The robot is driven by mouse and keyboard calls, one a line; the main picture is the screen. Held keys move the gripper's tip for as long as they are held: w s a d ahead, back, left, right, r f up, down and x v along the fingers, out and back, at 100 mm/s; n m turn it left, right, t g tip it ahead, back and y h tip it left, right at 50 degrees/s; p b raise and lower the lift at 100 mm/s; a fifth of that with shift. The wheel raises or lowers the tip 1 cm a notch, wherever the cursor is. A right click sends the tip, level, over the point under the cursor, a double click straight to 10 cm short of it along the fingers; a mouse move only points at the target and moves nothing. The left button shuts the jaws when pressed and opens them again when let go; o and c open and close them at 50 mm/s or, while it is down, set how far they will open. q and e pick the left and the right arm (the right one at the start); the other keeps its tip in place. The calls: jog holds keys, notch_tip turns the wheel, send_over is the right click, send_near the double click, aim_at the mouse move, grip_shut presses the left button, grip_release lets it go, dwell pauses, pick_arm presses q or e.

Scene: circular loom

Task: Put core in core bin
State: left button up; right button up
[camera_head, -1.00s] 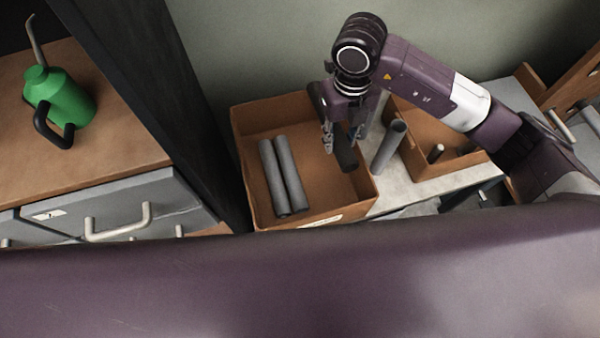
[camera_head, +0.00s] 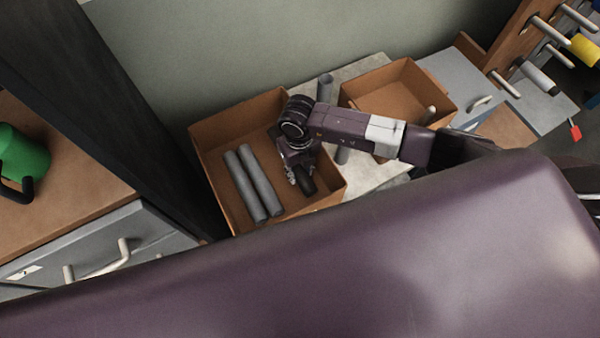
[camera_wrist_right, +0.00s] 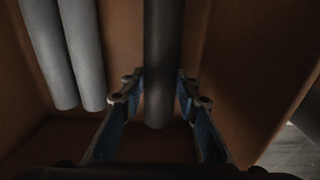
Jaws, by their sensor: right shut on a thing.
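The core bin (camera_head: 238,118) is an open brown cardboard box left of centre in the head view. Two grey cores (camera_head: 240,186) (camera_head: 262,180) lie side by side on its floor, and they show at upper left in the wrist view (camera_wrist_right: 82,50). My right gripper (camera_head: 300,178) reaches into the right part of the bin, shut on a dark grey core (camera_head: 308,186). In the wrist view the held core (camera_wrist_right: 162,50) runs between the fingers (camera_wrist_right: 160,88). I cannot tell whether it touches the floor. My left gripper is not in view.
A dark post (camera_head: 120,110) borders the bin's left side. A green can (camera_head: 22,155) is farther left.

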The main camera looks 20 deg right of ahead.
notch_tip(320, 180, down, 2)
jog(key=shift+f, duration=0.15)
jog(key=o, duration=1.2)
jog(key=shift+f, duration=0.1)
jog(key=shift+r, duration=0.2)
notch_tip(320, 180, up, 12)
jog(key=shift+w+b, duration=0.15)
jog(key=shift+b, duration=0.2)
